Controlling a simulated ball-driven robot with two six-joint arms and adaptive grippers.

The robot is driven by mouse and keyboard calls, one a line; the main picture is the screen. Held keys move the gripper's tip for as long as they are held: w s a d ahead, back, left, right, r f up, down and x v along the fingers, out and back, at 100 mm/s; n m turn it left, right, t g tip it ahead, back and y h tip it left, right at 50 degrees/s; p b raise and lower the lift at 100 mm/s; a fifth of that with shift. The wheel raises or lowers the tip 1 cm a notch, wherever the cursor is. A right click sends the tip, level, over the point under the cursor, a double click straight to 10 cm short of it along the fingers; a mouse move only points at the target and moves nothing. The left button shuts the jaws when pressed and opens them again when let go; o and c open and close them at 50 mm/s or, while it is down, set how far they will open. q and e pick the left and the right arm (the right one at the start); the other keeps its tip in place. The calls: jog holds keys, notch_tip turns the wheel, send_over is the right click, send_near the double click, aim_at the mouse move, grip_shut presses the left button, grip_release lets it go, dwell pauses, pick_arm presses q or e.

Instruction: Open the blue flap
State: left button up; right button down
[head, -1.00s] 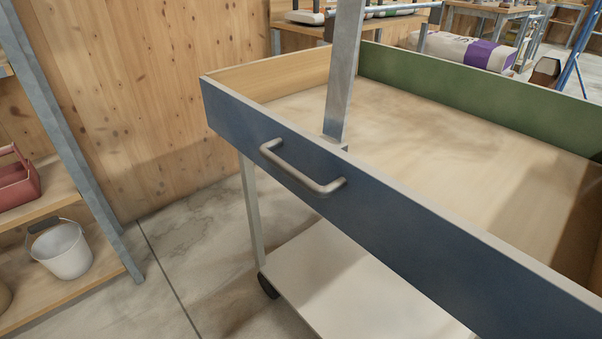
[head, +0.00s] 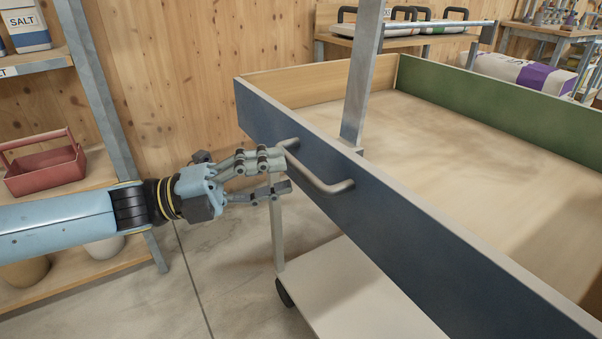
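The blue flap (head: 390,228) is the upright front panel of a wooden tray box on a wheeled trolley. A grey bar handle (head: 322,180) is fixed on its outer face. My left gripper (head: 284,172) reaches in from the left. Its fingers are apart, with a gap between the upper and lower ones. The upper fingertips overlap the left end of the handle in the head view; I cannot tell whether they touch it. Nothing shows between the fingers. My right gripper is not in view.
A metal post (head: 362,80) rises behind the flap. The tray has a green far side (head: 490,110), and a white lower shelf (head: 360,290) is below. Shelving with a red tool carrier (head: 45,170) stands at the left. Floor between shelving and trolley is clear.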

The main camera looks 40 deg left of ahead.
aim_at(295, 170)
pick_arm(q)
jog(key=shift+x, duration=2.2)
jog(key=shift+a, duration=0.1)
grip_shut()
jog(key=shift+b, duration=0.3)
